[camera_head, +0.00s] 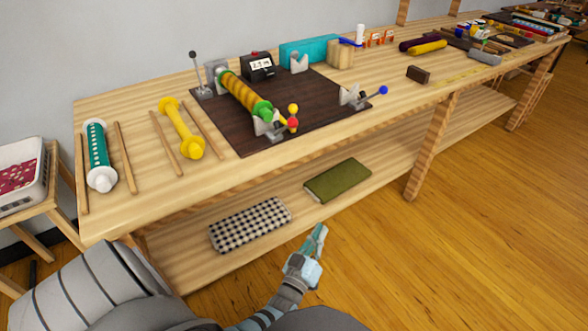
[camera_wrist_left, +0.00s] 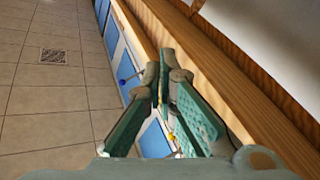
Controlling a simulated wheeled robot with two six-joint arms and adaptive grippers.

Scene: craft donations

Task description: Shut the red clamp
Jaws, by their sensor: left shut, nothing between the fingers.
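The red clamp is a grey clamp with a red knob (camera_head: 293,124), at the front end of the green-and-yellow striped roll (camera_head: 243,93) on the dark mat (camera_head: 320,107). A yellow knob (camera_head: 293,108) stands right behind and above the red one. I cannot tell from here exactly how the red lever lies. My left gripper (camera_head: 321,232) is shut and empty, low in front of the bench and well apart from the clamp. In the left wrist view its teal fingers (camera_wrist_left: 160,75) show with nothing between them. My right gripper is not in view.
A blue-knobbed clamp (camera_head: 383,90) sits at the mat's right; a dark-knobbed lever (camera_head: 193,54) stands upright at its back left. Yellow (camera_head: 180,130) and green (camera_head: 97,155) rolls lie left. The lower shelf holds a checked cloth (camera_head: 250,224) and a green cloth (camera_head: 338,180).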

